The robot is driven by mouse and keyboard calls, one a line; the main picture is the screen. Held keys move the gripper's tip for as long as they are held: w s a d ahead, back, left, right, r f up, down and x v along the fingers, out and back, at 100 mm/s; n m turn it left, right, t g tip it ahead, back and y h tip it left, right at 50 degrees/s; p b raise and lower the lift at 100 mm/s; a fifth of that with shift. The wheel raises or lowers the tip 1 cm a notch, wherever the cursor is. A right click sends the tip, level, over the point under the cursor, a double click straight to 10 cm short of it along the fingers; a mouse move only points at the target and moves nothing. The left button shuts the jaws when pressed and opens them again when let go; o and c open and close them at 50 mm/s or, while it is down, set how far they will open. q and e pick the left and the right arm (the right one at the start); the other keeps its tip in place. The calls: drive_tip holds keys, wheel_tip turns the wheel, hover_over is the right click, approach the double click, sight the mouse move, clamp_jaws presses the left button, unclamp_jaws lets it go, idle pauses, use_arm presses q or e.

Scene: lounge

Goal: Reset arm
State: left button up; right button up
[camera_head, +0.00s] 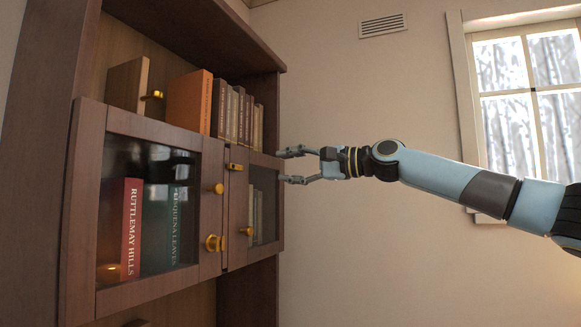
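My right arm comes in from the right edge, stretched out to the left in light blue and dark grey. My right gripper (285,166) is open and empty, its two fingers apart, pointing left at the right side of the wooden bookcase (76,210). Its fingertips are near the bookcase's right edge; I cannot tell whether they touch it. My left gripper is not in view.
The bookcase has two glass-fronted doors with brass knobs, the larger left door (108,214) and the narrow right door (237,215). Books, including an orange one (190,101), stand on the open shelf above. A window (527,95) is at the right, with bare wall between.

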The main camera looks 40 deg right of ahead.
idle(0.6)
wheel_tip(320, 180, down, 35)
drive_tip(key=w+d+m+g+h+b, duration=0.2)
drive_tip(key=m+b, duration=0.2)
drive_tip(key=b, duration=0.4)
drive_tip(key=s+a+f+g+h+b, duration=0.1)
drive_tip(key=s+f+g+b, duration=0.35)
drive_tip(key=f, duration=1.05)
drive_tip(key=s+a+f+n+t+h+b, duration=0.15)
drive_tip(key=s+f, duration=0.55)
drive_tip(key=f, duration=0.9)
drive_tip(key=s+a+f+g+h+b, duration=0.1)
drive_tip(key=s+f+g+h+b, duration=0.35)
drive_tip(key=f, duration=1.05)
drive_tip(key=s+a+f+n+g+y, duration=0.1)
drive_tip(key=s+a+f+n+y, duration=0.3)
drive_tip(key=s+f, duration=1.15)
drive_tip(key=s+a+f+n+g+h, duration=0.1)
drive_tip(key=s+a+f+n, duration=0.3)
drive_tip(key=s, duration=0.4)
drive_tip(key=s+a+f+n+g+h+b, duration=0.1)
drive_tip(key=s+a+f+n, duration=0.3)
drive_tip(key=s, duration=0.4)
drive_tip(key=s+a+f+n+g+b, duration=0.1)
drive_tip(key=s+a+f+n+g, duration=0.2)
drive_tip(key=s, duration=0.6)
wheel_tip(320, 180, down, 3)
drive_tip(key=shift+a+r+n+h, duration=0.1)
drive_tip(key=shift+a+n+h, duration=0.3)
drive_tip(key=shift+a+n, duration=0.4)
